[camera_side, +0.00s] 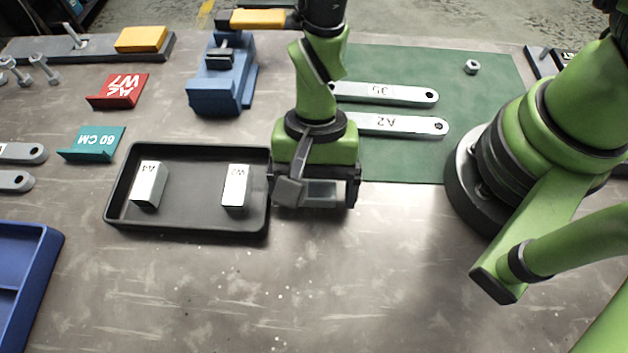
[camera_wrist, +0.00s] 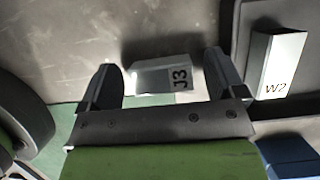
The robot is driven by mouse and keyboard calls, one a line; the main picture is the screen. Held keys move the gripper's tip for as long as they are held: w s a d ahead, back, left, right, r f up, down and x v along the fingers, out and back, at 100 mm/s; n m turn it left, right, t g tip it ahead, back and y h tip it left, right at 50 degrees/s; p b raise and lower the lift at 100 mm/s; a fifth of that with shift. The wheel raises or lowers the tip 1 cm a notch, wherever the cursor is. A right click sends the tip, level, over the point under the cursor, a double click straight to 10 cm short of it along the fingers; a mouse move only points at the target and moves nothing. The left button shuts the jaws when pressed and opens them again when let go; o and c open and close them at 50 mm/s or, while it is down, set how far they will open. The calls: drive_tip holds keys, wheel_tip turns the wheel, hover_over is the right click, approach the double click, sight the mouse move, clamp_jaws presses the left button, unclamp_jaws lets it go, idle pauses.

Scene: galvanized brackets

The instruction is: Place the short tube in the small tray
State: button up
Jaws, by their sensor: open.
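A short pale metal piece marked J3 (camera_wrist: 148,80) lies between the two fingers of my gripper (camera_wrist: 160,66) in the wrist view, with a small gap on each side. My gripper is open. In the side view my gripper (camera_side: 318,202) is low over the bench, just right of the dark tray (camera_side: 190,226); the J3 piece (camera_side: 321,193) shows partly between its fingers. Two similar blocks stand in that tray, A4 (camera_side: 149,184) at the left and W2 (camera_side: 236,187) at the right. W2 also shows in the wrist view (camera_wrist: 277,65).
A blue tray (camera_side: 50,250) sits at the left edge. A blue vise (camera_side: 220,85) stands behind the dark tray. Flat bars A2 (camera_side: 400,125) and 35 (camera_side: 390,93) lie on a green mat (camera_side: 490,110). Red (camera_side: 120,91) and teal (camera_side: 93,143) brackets lie left. The front bench is clear.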

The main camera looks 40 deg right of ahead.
drive_tip(key=shift+r, duration=0.1)
drive_tip(key=w+d+r+n+t, duration=0.1)
drive_tip(key=w+d+r+t, duration=0.15)
drive_tip(key=d+r, duration=0.65)
drive_tip(key=w+d+r+n+t, duration=0.1)
drive_tip(key=d+r+n+t, duration=0.15)
drive_tip(key=r, duration=1.25)
drive_tip(key=s+d+r+n+t+h, duration=0.1)
drive_tip(key=s+d+r+t, duration=0.4)
drive_tip(key=s+d, duration=0.1)
drive_tip(key=shift+d+r, duration=0.35)
drive_tip(key=shift+d, duration=0.4)
drive_tip(key=shift+o, duration=0.4)
drive_tip(key=shift+s+d+n, duration=0.25)
drive_tip(key=shift+s, duration=0.05)
